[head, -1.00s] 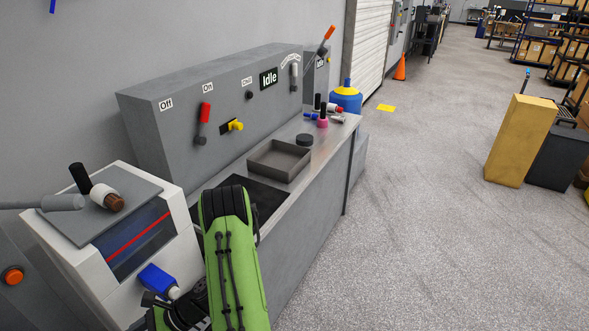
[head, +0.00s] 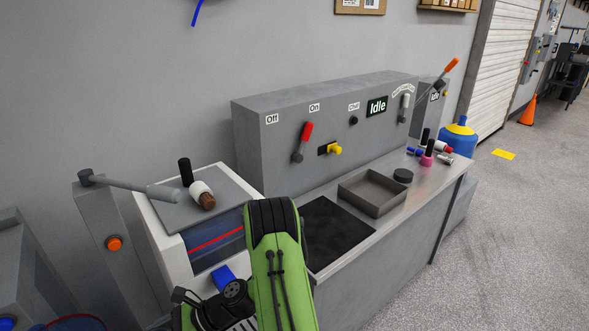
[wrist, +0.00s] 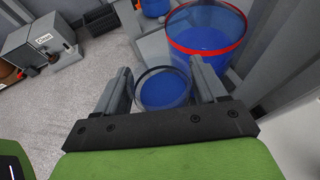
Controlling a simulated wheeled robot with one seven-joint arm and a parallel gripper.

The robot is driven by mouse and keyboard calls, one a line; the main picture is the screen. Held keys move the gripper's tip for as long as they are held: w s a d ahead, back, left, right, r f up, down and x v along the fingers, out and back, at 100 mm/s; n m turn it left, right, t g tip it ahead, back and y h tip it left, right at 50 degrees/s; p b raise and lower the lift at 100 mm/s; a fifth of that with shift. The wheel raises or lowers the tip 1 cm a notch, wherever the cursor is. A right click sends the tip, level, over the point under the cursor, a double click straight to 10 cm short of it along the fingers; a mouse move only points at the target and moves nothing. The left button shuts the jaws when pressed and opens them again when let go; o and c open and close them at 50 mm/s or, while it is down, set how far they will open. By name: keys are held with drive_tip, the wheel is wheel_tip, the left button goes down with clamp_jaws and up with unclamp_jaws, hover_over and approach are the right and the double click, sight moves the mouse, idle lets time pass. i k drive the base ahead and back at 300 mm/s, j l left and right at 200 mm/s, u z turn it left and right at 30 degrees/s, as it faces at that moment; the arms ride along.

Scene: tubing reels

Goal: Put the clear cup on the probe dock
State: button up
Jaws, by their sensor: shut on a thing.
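In the wrist view, the clear cup (wrist: 163,91) is a see-through round vessel with a dark rim, and blue shows through it. It sits between the two grey fingers of my gripper (wrist: 158,68), which is shut on it.
A blue drum with a red rim (wrist: 208,40) stands just beyond the cup. A grey bench (head: 400,228) carries an open tray (head: 345,191) and several small bottles. A white machine (head: 167,248) stands left of it. Open floor lies at right.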

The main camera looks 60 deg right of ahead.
sight(404, 173)
drive_tip(key=k+l, duration=0.15)
drive_tip(key=l, duration=0.35)
drive_tip(key=k+l, duration=0.15)
drive_tip(key=l, duration=0.3)
drive_tip(key=k+l, duration=0.1)
drive_tip(key=l, duration=0.4)
drive_tip(key=k+l, duration=0.15)
drive_tip(key=l, duration=0.3)
drive_tip(key=k+l, duration=0.15)
drive_tip(key=l, duration=0.35)
drive_tip(key=k+l, duration=0.15)
drive_tip(key=l, duration=0.3)
drive_tip(key=k+l, duration=0.15)
drive_tip(key=l, duration=0.35)
drive_tip(key=k+l, duration=0.1)
drive_tip(key=l, duration=0.35)
